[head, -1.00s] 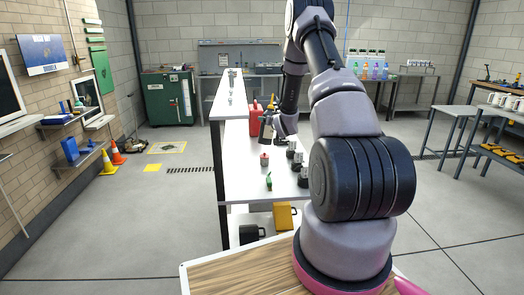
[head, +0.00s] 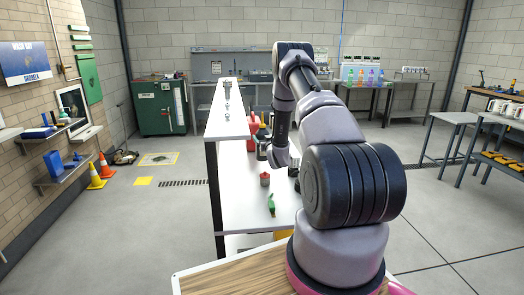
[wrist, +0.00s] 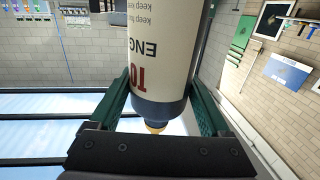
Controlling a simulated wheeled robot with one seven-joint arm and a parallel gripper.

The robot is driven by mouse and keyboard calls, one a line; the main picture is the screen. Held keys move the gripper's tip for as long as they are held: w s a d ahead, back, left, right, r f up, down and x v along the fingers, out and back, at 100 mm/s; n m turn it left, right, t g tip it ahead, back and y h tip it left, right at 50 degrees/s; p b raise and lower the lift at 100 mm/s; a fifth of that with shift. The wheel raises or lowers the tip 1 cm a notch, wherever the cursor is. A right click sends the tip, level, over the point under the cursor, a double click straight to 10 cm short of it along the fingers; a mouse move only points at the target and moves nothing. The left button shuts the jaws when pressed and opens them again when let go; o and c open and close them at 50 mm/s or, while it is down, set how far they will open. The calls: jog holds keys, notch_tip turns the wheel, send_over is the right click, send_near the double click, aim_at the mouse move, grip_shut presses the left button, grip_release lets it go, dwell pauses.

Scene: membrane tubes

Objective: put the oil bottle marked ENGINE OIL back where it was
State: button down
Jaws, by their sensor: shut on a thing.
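The oil bottle (wrist: 160,45) has a cream label, a dark blue end and a yellow cap. The letters "ENG" show upside down on it in the wrist view. My gripper (wrist: 162,88) is shut on the bottle, with one green finger on each side. The bottle's far end runs out of the top of the view. In the head view my forearm hangs down over the white workbench (head: 238,190); I cannot clearly make out the fingers or the bottle there.
A red can (head: 252,124) stands toward the bench's far end. A small red item (head: 265,180) and a green item (head: 271,204) stand on its near part. A narrow raised shelf (head: 226,118) runs along the left side. Open floor lies left of the bench.

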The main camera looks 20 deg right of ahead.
jog(key=shift+f, duration=2.2)
jog(key=shift+f, duration=0.1)
